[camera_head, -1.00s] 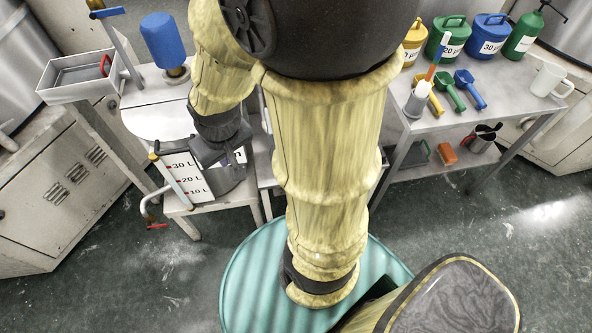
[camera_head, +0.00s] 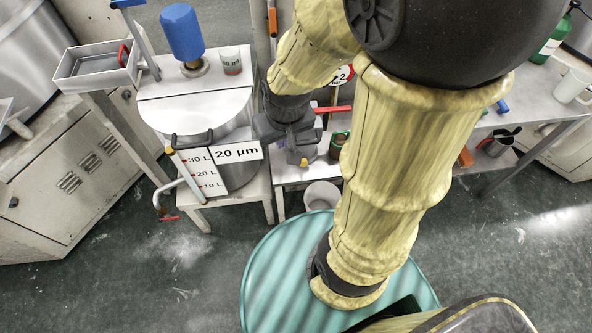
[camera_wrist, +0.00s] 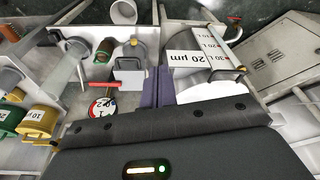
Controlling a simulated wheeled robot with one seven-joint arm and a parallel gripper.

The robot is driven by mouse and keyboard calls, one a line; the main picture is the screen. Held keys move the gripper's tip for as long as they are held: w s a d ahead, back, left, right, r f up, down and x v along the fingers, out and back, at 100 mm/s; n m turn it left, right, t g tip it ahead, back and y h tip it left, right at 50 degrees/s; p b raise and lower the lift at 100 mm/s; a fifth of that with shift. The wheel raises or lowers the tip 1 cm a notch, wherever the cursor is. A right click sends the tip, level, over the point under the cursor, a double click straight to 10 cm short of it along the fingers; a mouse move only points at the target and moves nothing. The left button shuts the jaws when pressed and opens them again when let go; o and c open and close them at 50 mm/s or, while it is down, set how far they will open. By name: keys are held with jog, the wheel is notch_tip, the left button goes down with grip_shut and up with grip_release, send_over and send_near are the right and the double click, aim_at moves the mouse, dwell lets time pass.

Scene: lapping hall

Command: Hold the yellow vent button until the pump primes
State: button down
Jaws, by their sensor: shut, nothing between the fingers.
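In the head view my gripper hangs over the gap between the 20 µm tank (camera_head: 237,175) and a small grey metal unit (camera_wrist: 130,78). A red lever (camera_head: 333,109) and a round sign marked 2 (camera_head: 342,75) are close to its right. Which part is the pump is unclear.
A white bucket (camera_head: 322,195) is below on the floor side.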

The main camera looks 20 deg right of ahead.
jog(key=shift+f, duration=0.1)
notch_tip(320, 180, down, 26)
jog(key=w+n+g+h+b, duration=0.1)
jog(key=n+g+h+b, duration=0.4)
jog(key=n+h+b, duration=0.85)
jog(key=w+a+f+n+t+h+b, duration=0.1)
jog(key=w+a+f+n+t+b, duration=0.1)
jog(key=f+b, duration=0.5)
jog(key=w+a+f+n+t+h+b, duration=0.1)
jog(key=w+a+f+n+t+b, duration=0.1)
jog(key=w+f+n+t+b, duration=0.3)
notch_tip(320, 180, down, 2)
jog(key=w+n+b, duration=0.1)
jog(key=b, duration=0.1)
jog(key=shift+w+b, duration=0.35)
jog(key=shift+w, duration=0.05)
jog(key=shift+d+f, duration=0.1)
jog(key=shift+f, duration=0.05)
jog(key=b, duration=0.3)
send_near(303, 163)
jog(key=d, duration=0.1)
jog(key=w+d+f, duration=0.1)
jog(key=d, duration=0.1)
jog(key=d+f, duration=0.1)
jog(key=d, duration=0.1)
jog(key=shift+w+f, duration=0.2)
jog(key=shift+d, duration=0.25)
